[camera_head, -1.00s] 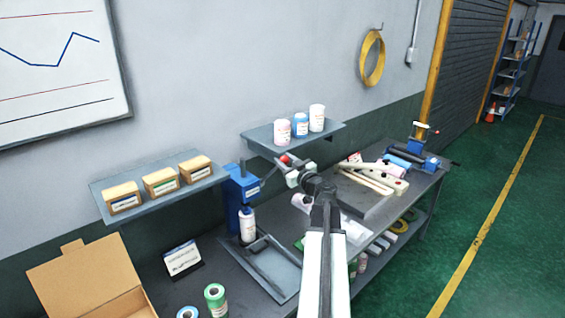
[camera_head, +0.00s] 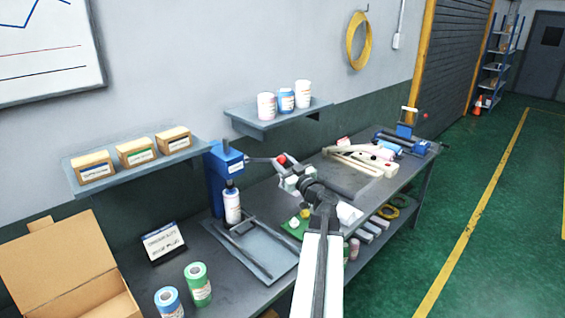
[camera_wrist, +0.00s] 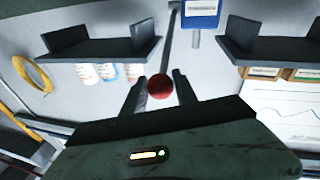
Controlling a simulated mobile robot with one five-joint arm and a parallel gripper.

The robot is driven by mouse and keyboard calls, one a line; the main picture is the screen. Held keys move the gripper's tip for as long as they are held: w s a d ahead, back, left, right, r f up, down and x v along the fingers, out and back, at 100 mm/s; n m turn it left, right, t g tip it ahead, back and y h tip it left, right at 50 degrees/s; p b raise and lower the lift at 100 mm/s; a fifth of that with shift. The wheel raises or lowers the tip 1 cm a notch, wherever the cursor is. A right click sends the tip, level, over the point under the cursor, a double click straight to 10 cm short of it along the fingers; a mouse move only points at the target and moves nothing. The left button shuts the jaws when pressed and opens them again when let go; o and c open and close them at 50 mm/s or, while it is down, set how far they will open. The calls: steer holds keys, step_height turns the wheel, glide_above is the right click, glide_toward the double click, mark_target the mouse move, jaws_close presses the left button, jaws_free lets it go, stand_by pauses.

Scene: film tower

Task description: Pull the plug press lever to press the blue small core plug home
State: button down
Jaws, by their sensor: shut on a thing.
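The blue plug press (camera_head: 226,178) stands on the bench with its lever (camera_head: 260,160) reaching out to the right, close to level, ending in a red knob (camera_head: 281,159). My gripper (camera_wrist: 160,88) is shut on the red knob, which shows between its two fingers in the wrist view. A white labelled roll (camera_head: 232,208) stands upright under the press head, which reaches down to its top. The blue small core plug cannot be made out there. The press body also shows at the top of the wrist view (camera_wrist: 200,12), with the lever running up beside it.
A grey tray (camera_head: 262,258) lies before the press. A shelf (camera_head: 290,116) above holds three rolls; another (camera_head: 130,168) holds three boxes. An open carton (camera_head: 60,270), a sign and a blue and a green roll stand at the left. Pale parts lie further right.

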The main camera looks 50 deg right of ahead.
steer(key=shift+a+f, duration=0.1)
steer(key=shift+f, duration=0.15)
